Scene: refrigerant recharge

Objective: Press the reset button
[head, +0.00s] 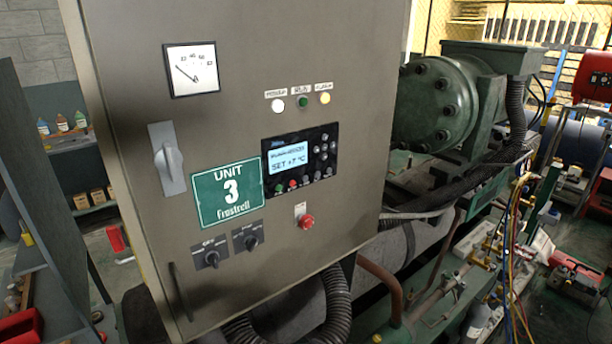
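A grey control cabinet (240,130) fills the left and middle of the head view. On its door is a controller panel (325,152) with a lit display reading "SET +7 °C" and a row of small coloured buttons (292,185) below it. A red button (306,221) with a small plate above it sits under the controller. White, green and yellow round lamps or buttons (303,102) line up above the controller, with small labels. I cannot read which button is marked reset. Neither of my grippers is in view.
The door also carries a gauge (192,69), a grey handle (166,158), a green "Unit 3" sign (228,192) and two black rotary switches (231,246). A green compressor (440,100) and hoses (512,250) stand to the right. Shelves (40,235) stand at the left.

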